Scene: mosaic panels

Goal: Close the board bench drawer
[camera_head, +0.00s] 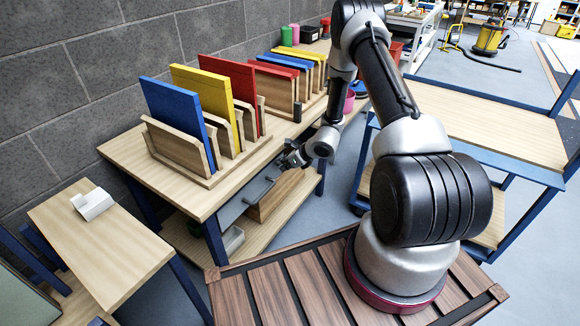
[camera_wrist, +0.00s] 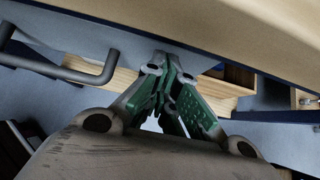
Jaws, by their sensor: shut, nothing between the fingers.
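The board bench (camera_head: 205,200) has a pale wooden top with blue legs, left of my arm in the head view. A grey drawer front (camera_head: 236,209) shows under its top edge, with a dark bar handle (camera_head: 257,194). In the wrist view a grey bar handle (camera_wrist: 80,77) is at the left. I cannot tell how far the drawer stands out. My gripper (camera_head: 285,162) is at the bench's front edge, near the far end of the drawer front. In the wrist view its green-padded fingers (camera_wrist: 166,68) are shut and empty, right of the handle; contact is unclear.
Coloured boards (camera_head: 205,94) stand in wooden racks on the bench. A wooden box (camera_head: 280,193) sits below. A small side table (camera_head: 100,240) with a white object (camera_head: 92,204) is at the left. A blue-framed table (camera_head: 490,118) is at the right. Grey floor shows between.

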